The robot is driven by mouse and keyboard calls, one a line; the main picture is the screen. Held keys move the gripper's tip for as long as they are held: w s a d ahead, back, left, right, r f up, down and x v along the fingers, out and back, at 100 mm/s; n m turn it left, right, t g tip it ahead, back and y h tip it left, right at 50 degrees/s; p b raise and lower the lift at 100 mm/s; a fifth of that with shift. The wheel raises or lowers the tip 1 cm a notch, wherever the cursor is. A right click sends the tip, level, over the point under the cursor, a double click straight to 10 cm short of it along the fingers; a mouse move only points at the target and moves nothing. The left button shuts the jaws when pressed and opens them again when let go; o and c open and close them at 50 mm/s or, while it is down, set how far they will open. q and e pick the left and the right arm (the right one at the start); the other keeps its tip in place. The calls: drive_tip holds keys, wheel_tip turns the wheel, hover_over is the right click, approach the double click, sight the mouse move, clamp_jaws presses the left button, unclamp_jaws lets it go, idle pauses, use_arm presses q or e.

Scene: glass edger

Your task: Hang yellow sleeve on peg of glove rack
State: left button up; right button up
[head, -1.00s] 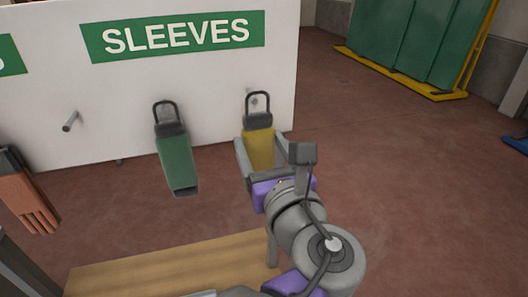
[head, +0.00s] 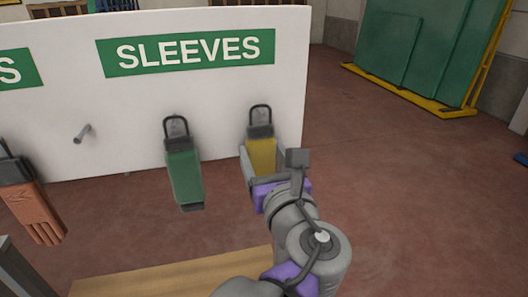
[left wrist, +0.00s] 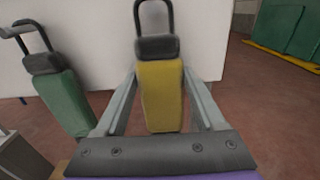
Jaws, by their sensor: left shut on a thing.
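The yellow sleeve (head: 261,152) has a dark cuff and a dark loop on top. My left gripper (head: 272,160) is shut on it, with one finger on each side; the left wrist view shows the sleeve (left wrist: 160,95) upright between the fingers. Its loop is in front of the white glove rack board (head: 225,95), near the right edge under the SLEEVES sign (head: 190,53). A peg seems to show inside the loop in the head view, but I cannot tell whether the loop is around it. My right gripper is not in view.
A green sleeve (head: 185,175) hangs just left of the yellow one. A bare peg (head: 82,134) sticks out further left, and an orange glove (head: 35,205) is at the far left. A wooden top (head: 175,272) lies below. The floor to the right is clear.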

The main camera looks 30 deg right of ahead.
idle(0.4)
use_arm(q)
drive_tip(key=o, duration=1.3)
drive_tip(key=shift+s, duration=0.1)
drive_tip(key=v, duration=1.1)
drive_tip(key=w+a+f+n+g+y, duration=0.35)
drive_tip(key=a+f+n, duration=0.35)
drive_tip(key=a+f, duration=0.3)
drive_tip(key=w+a+f+n+g+y, duration=0.3)
drive_tip(key=w+a+f+n, duration=0.3)
drive_tip(key=a+f, duration=0.4)
drive_tip(key=s+a+f+n+g, duration=0.1)
drive_tip(key=s+a+f+n, duration=0.2)
drive_tip(key=a+f+n, duration=0.2)
drive_tip(key=s+a+f+n+g+h, duration=0.1)
drive_tip(key=s+a+f+n, duration=0.3)
drive_tip(key=n, duration=0.8)
drive_tip(key=s+a+f+n+g+h, duration=0.1)
drive_tip(key=s+a+f+n+g, duration=0.2)
drive_tip(key=a+f+n, duration=0.4)
drive_tip(key=shift+s+a+f+n+g, duration=0.15)
drive_tip(key=shift+f+n, duration=0.15)
drive_tip(key=shift+f, duration=0.35)
drive_tip(key=shift+s+f+n, duration=0.15)
drive_tip(key=shift+f+n, duration=0.15)
drive_tip(key=shift+f, duration=0.35)
drive_tip(key=shift+s+a+f+n+g, duration=0.15)
drive_tip(key=shift+f+n, duration=0.15)
drive_tip(key=shift+f, duration=0.35)
